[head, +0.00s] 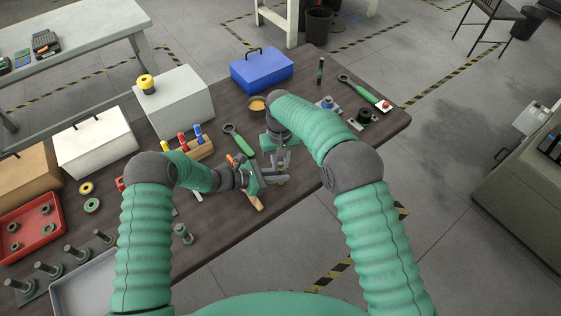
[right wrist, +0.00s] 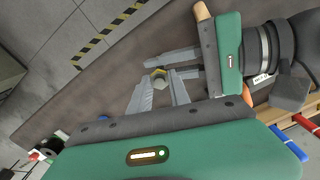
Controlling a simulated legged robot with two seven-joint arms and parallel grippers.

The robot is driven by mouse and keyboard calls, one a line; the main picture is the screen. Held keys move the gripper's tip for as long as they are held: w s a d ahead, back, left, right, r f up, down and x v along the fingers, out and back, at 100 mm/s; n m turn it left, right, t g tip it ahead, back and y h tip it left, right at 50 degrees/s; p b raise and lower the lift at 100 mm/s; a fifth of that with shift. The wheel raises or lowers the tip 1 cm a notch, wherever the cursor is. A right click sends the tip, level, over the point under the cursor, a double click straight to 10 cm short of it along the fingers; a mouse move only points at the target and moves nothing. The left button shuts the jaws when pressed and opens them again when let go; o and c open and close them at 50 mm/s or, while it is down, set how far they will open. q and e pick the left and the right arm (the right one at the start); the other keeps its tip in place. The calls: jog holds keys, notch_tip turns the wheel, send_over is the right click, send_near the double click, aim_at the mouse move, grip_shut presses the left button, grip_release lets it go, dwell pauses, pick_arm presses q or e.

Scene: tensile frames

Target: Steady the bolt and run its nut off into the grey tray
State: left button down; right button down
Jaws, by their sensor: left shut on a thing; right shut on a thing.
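My left gripper (head: 272,177) and right gripper (head: 281,170) meet over the front part of the table. A small brass-coloured nut (right wrist: 159,77) shows between the fingertips of my right gripper (right wrist: 160,84), which is shut on it. My left gripper (right wrist: 166,66) comes in from the right in the right wrist view and is shut on the bolt, which is mostly hidden by the fingers and nut. The grey tray (head: 70,297) is at the bottom left of the head view, partly behind my left arm, and its visible part looks empty.
A rack of upright bolts (head: 50,269) and a red tray (head: 25,243) with nuts lie at the left. Another bolt (head: 183,234) stands near the front edge.

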jog(key=n, duration=0.7)
jog(key=shift+w+r, duration=0.1)
jog(key=shift+r, duration=0.1)
jog(key=n, duration=0.3)
jog(key=shift+n, duration=0.3)
jog(key=n, duration=0.6)
jog(key=shift+r+n, duration=0.1)
jog(key=shift+n, duration=0.2)
jog(key=n, duration=0.3)
jog(key=shift+n, duration=0.3)
jog(key=n, duration=0.6)
jog(key=shift+r, duration=0.1)
jog(key=n, duration=0.4)
jog(key=shift+d, duration=0.1)
jog(key=n, duration=0.8)
jog(key=shift+d+r, duration=0.1)
jog(key=shift+r, duration=0.05)
